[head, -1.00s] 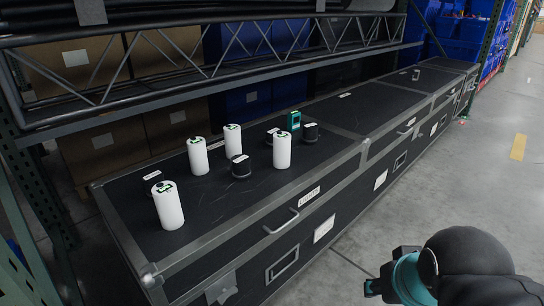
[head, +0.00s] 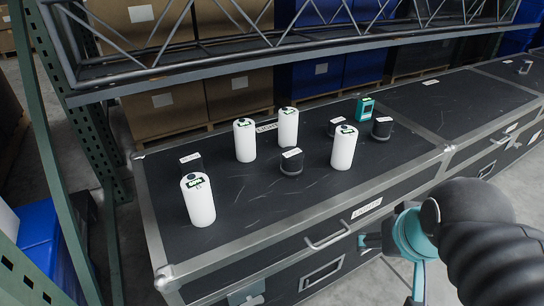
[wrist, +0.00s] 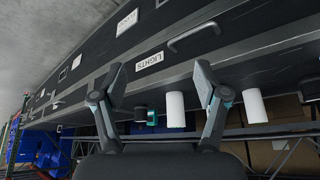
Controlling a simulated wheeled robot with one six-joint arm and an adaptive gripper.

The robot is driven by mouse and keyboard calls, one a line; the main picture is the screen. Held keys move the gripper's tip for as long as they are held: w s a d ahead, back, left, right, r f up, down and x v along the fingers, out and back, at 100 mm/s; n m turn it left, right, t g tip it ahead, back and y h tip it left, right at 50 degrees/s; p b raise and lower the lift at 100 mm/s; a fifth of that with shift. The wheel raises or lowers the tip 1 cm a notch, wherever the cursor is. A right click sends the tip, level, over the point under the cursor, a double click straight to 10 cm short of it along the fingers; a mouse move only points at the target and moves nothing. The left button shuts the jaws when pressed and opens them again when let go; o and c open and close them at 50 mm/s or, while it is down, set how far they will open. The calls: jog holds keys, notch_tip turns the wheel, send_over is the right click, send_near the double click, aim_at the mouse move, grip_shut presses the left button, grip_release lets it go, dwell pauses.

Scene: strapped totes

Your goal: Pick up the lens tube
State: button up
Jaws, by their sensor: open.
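Several white upright cylinders stand on a black case: one at front left (head: 198,200), two at the back (head: 245,141) (head: 288,128), one at right (head: 344,148). Short black cylinders stand among them: one in the middle (head: 291,163), one at the right (head: 382,129), one at the left (head: 191,163) and one partly hidden at the back (head: 334,128). Their labels are too small to read, so I cannot tell which piece is the lens tube. My gripper (head: 388,270) is open and empty, off the case's front side. The wrist view shows its two fingers (wrist: 160,88) apart.
The black case (head: 240,215) has metal edges and a front handle (head: 328,241). A small teal box (head: 365,108) stands at the back right. A truss beam (head: 270,47) runs above the case's back. Green rack posts (head: 48,130) stand at the left.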

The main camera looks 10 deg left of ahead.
jog(key=shift+o, duration=0.2)
jog(key=w+a+r+m+g, duration=0.1)
jog(key=w+a+r+m, duration=0.1)
jog(key=w+r, duration=0.4)
jog(key=w+a, duration=0.1)
jog(key=w, duration=0.1)
jog(key=shift+w+a+m+g+p, duration=0.3)
jog(key=shift+w, duration=0.1)
jog(key=m+g+p, duration=0.1)
jog(key=m+g, duration=0.3)
jog(key=m, duration=0.3)
send_near(290, 152)
jog(key=shift+s+f, duration=0.15)
jog(key=shift+f, duration=0.1)
notch_tip(290, 152, down, 7)
jog(key=shift+f+b, duration=0.15)
jog(key=shift+b, duration=0.15)
jog(key=shift+d+f, duration=0.2)
jog(key=shift+f, duration=1.2)
jog(key=shift+d+f, duration=0.15)
jog(key=shift+f, duration=1.2)
jog(key=c, duration=1.5)
jog(key=shift+r, duration=0.1)
